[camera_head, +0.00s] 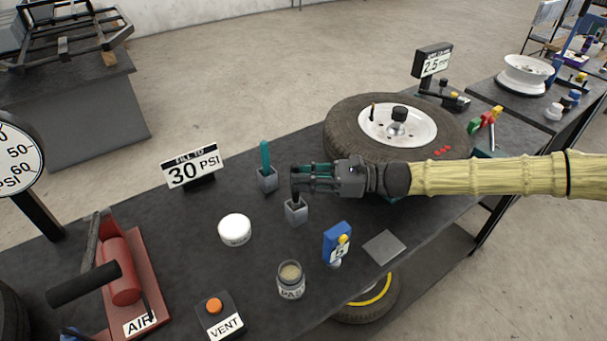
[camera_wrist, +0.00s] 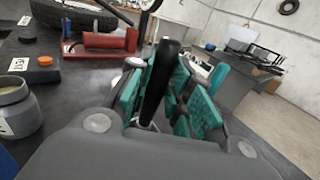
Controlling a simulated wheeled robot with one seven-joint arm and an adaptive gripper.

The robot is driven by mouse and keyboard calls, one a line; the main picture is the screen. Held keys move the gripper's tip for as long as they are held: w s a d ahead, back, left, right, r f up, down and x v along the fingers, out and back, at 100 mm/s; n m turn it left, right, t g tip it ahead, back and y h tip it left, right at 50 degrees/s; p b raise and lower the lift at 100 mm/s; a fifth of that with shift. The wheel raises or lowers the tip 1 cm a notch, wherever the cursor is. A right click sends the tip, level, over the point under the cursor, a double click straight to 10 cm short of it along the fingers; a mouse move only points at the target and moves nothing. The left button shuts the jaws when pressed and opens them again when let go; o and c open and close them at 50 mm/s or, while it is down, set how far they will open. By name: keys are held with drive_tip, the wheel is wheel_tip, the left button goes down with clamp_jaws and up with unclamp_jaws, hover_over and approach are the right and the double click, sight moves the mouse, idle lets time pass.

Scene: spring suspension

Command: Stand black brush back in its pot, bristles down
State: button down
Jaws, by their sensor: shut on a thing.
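The black brush (camera_wrist: 160,85) stands roughly upright between the teal finger pads of my gripper (camera_wrist: 158,95) in the wrist view, and the jaws are shut on it. In the head view my gripper (camera_head: 300,178) reaches in from the right, and a short dark part of the brush shows at its fingertips. A small grey square pot (camera_head: 297,212) stands directly below the fingertips. The brush's lower end meets the pot's mouth in this view; I cannot tell how far inside it is. The bristles are hidden.
Another grey pot (camera_head: 267,181) holding a teal-handled brush (camera_head: 265,155) stands close behind, left of my gripper. A tyre (camera_head: 345,130) lies behind my arm.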

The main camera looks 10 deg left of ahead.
drive_tip(key=shift+f, duration=0.25)
drive_tip(key=c, duration=1.2)
unclamp_jaws()
drive_tip(key=shift+d, duration=0.1)
drive_tip(key=w+d, duration=0.2)
drive_tip(key=d, duration=0.9)
drive_tip(key=shift+d, duration=0.4)
